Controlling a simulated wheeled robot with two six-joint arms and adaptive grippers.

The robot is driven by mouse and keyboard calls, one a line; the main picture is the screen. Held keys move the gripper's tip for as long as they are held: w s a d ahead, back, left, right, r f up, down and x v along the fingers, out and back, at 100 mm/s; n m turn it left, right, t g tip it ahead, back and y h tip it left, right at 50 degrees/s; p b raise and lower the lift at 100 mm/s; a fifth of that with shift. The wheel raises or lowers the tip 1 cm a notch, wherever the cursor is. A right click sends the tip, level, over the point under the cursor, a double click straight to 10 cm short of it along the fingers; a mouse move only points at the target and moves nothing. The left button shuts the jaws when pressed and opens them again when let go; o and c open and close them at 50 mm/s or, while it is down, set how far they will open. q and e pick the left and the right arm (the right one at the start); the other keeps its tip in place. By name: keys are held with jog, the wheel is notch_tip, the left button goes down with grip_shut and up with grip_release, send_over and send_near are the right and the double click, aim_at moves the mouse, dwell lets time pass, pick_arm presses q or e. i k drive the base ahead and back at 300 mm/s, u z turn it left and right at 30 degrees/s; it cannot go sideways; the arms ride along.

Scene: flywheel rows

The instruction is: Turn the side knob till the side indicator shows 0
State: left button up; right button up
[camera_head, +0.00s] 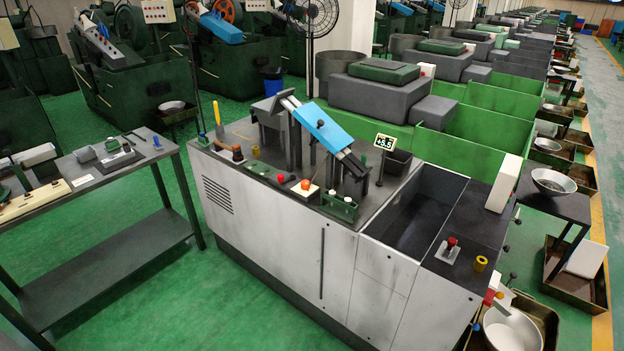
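The side indicator (384,142) is a small sign on a post at the back right of the grey machine, and it reads about +5.5. Several knobs show on the machine, and I cannot tell which is the side knob. A red knob (451,241) stands on a pale plate on the right-hand black top. A yellow round piece (481,263) is beside it. An orange-red knob (305,184) on a white block and a red button (280,178) are on the front edge. Neither of my grippers is in view.
The grey machine (275,240) fills the middle, with a blue-covered inclined unit (322,125) on top and an open dark trough (420,210) at its right. A grey worktable (90,180) with tools stands at the left. Green floor (200,290) lies clear between them.

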aim_at(304, 185)
jog(key=z, duration=0.55)
jog(key=i, duration=1.45)
jog(key=u, duration=0.4)
